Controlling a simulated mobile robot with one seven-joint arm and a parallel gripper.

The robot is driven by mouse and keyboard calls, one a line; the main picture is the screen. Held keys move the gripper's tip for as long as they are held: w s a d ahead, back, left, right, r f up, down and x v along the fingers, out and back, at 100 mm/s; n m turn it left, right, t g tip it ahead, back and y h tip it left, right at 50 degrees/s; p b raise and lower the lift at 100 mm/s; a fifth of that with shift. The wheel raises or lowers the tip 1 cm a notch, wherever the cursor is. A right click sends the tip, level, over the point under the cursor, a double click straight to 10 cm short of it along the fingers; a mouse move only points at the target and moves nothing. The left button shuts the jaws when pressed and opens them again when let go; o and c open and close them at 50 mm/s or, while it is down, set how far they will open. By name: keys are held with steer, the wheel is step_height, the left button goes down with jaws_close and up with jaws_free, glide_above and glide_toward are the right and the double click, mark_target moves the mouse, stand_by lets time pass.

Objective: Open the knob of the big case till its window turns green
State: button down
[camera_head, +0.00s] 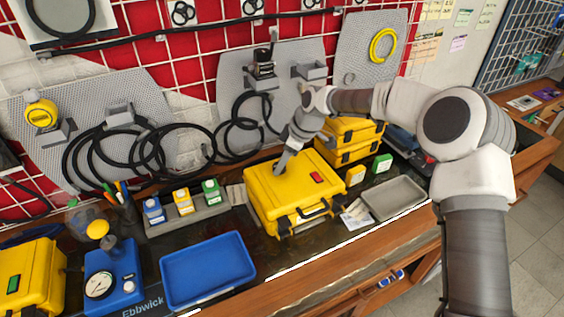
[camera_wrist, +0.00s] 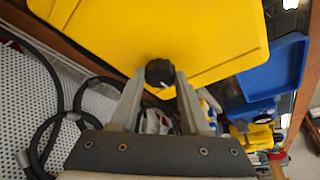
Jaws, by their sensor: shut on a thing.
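The big yellow case (camera_head: 262,196) lies shut on the bench in the middle of the head view, its black handle toward the front. Its window (camera_head: 316,177) on the lid is red. My gripper (camera_head: 279,169) reaches down to the rear left part of the lid. In the wrist view, the black knob (camera_wrist: 159,72) with a pale mark sits between the fingertips of my gripper (camera_wrist: 160,78), which is shut on it. The yellow lid (camera_wrist: 190,35) fills the top of that view. The knob is hidden by my gripper in the head view.
A blue tray (camera_head: 208,270) lies left of the case and a grey tray (camera_head: 394,198) right. Stacked yellow cases (camera_head: 350,140) stand behind right. Another yellow case (camera_head: 32,278) and a blue gauge device (camera_head: 113,277) stand at far left. Black hoses (camera_head: 150,150) hang behind.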

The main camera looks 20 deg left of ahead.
stand_by(0.3)
steer(key=shift+c, duration=1.9)
jaws_free()
steer(key=shift+r, duration=0.1)
steer(key=s+v, duration=0.1)
steer(key=v, duration=1.6)
steer(key=shift+w+b, duration=0.3)
steer(key=shift+w, duration=0.2)
steer(key=shift+r, duration=0.15)
